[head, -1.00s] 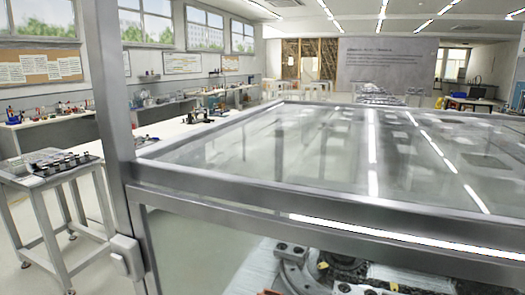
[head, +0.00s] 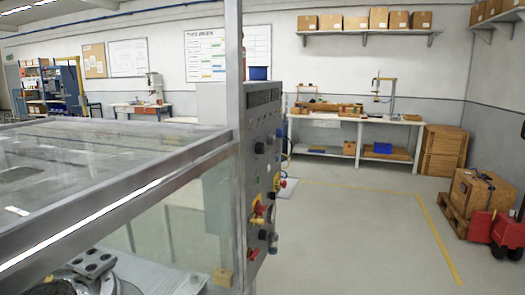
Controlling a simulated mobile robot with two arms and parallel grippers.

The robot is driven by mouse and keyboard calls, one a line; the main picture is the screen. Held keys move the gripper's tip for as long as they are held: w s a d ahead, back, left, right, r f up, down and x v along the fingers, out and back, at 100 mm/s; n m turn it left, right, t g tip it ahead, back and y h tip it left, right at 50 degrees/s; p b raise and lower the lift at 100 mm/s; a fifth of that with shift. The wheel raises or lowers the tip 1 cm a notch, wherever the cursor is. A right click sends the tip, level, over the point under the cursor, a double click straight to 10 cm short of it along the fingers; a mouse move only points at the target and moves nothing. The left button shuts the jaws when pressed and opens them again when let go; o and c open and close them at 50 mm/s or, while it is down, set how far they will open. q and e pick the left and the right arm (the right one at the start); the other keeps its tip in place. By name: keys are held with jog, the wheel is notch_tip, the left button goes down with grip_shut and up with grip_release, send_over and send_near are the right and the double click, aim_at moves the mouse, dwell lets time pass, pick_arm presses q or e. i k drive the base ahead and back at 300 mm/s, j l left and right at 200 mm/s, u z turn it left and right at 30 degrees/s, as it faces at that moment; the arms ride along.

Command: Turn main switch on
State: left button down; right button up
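A grey control panel (head: 262,115) stands at the right end of a glass-walled machine, seen nearly edge-on. Knobs and buttons stick out from its face to the right. A red and yellow rotary switch (head: 257,212) sits low on the panel and looks like the main switch; its handle position cannot be told from this angle. Another small red and yellow control (head: 276,182) sits just above it to the right. Neither of my grippers is in view.
The glass-topped machine enclosure (head: 130,185) fills the left and lower left. Open floor (head: 345,245) with yellow line markings lies right of the panel. A workbench (head: 355,119) stands behind; boxes on a pallet and a red pallet truck (head: 490,228) are at the far right.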

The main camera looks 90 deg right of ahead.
aim_at(259, 210)
jog(key=z, duration=2.65)
